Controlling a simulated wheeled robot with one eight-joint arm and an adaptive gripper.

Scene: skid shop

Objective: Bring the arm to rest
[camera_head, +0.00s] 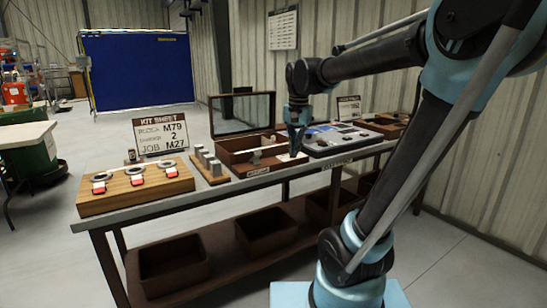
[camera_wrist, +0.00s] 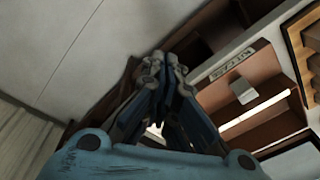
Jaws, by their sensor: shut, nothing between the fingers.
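My gripper (camera_head: 294,152) hangs from the outstretched arm over the right end of the open wooden kit case (camera_head: 230,158) on the workbench. In the wrist view my gripper (camera_wrist: 158,62) has its fingertips together, with nothing between them. The kit case (camera_wrist: 287,122) shows to the right of the gripper there, with its label and a light metal block inside. In the head view the fingertips look close to the case's right side; whether they touch anything is hard to tell.
The workbench (camera_head: 217,200) also holds a wooden block with rings and red tags (camera_head: 137,190), a stand of grey pegs (camera_head: 209,168), a kit sheet sign (camera_head: 163,132) and a grey device (camera_head: 335,140). Brown bins (camera_head: 172,262) sit on the lower shelf. Floor in front is clear.

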